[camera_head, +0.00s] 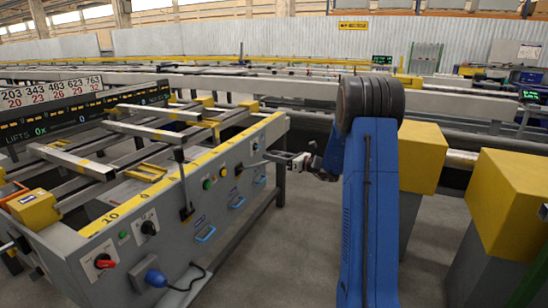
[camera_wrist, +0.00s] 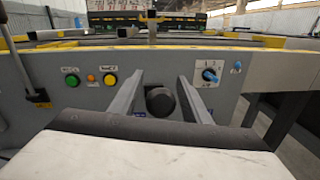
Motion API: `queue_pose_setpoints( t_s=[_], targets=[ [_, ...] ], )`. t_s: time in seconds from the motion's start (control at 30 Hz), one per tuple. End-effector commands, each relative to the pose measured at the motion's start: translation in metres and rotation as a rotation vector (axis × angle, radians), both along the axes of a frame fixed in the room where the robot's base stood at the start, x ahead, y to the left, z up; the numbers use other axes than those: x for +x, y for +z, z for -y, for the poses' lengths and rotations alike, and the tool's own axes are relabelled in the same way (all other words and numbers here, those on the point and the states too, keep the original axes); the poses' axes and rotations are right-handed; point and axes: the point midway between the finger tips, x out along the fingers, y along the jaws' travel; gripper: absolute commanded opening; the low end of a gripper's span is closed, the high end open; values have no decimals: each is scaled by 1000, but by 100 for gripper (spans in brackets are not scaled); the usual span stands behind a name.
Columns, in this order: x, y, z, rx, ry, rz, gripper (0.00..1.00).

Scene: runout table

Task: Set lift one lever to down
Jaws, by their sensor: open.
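My gripper (camera_head: 270,157) is in front of the grey side panel of the runout table (camera_head: 225,205). In the wrist view my gripper (camera_wrist: 160,82) is open, its two fingers pointing at the panel. A dark round knob or lever end (camera_wrist: 160,100) shows between the fingers, seen nearly end-on; I cannot tell whether they touch it. It seems to be the black part (camera_head: 238,169) in the head view. A black upright lever (camera_head: 182,180) stands farther left on the panel, and its lower part shows in the wrist view (camera_wrist: 27,78). No lift label is readable.
Green (camera_wrist: 72,80) and yellow (camera_wrist: 110,79) buttons are left of the fingers, a blue rotary switch (camera_wrist: 211,74) right. A red switch (camera_head: 104,262) and blue plug (camera_head: 156,278) are at the near end. Yellow-topped posts (camera_head: 508,200) stand right; the floor between is clear.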

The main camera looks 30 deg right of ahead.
Motion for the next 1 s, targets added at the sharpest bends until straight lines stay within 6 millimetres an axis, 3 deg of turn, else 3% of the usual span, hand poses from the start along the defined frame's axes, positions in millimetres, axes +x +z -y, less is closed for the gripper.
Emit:
queue_pose_setpoints(
  t_s=[0.13, 0.3, 0.33, 0.67, 1.0],
  targets=[
    [0, 0, 0, 0, 0, 0, 43],
    [0, 0, 0, 0, 0, 0, 3],
    [0, 0, 0, 0, 0, 0, 0],
    [3, 7, -2, -21, 0, -24, 0],
    [23, 39, -18, -144, 1, -172, 0]
  ],
)
